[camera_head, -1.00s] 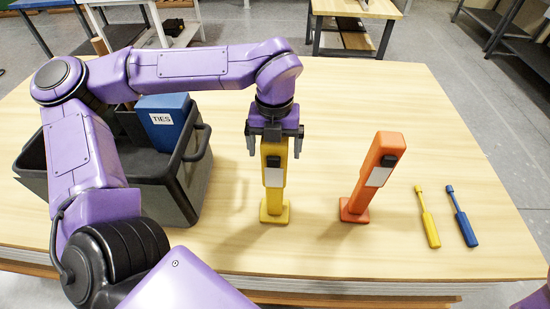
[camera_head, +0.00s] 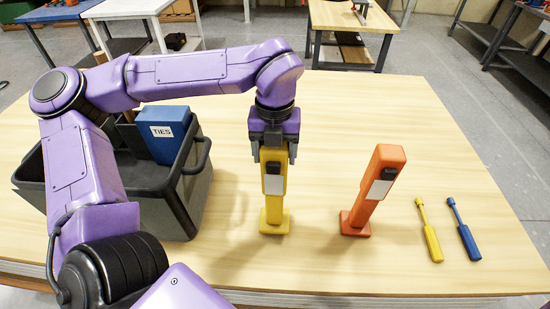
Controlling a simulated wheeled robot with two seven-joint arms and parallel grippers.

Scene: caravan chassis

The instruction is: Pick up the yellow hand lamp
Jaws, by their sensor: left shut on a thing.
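The yellow hand lamp (camera_head: 273,208) stands upright on its square foot on the wooden table, near the middle of the view. It has a black switch and a pale label on its front. My left gripper (camera_head: 274,153) comes down from above and is shut on the lamp's top, one finger on each side. The lamp's foot appears to be on the table; I cannot tell whether there is a small gap. My right gripper is not in view.
An orange hand lamp (camera_head: 378,190) stands tilted to the right. Yellow (camera_head: 430,232) and blue (camera_head: 463,231) screwdriver-like tools lie at the right. A dark tote (camera_head: 170,200) at the left holds a blue box (camera_head: 166,134) marked TIES. The table (camera_head: 350,110) behind the lamps is clear.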

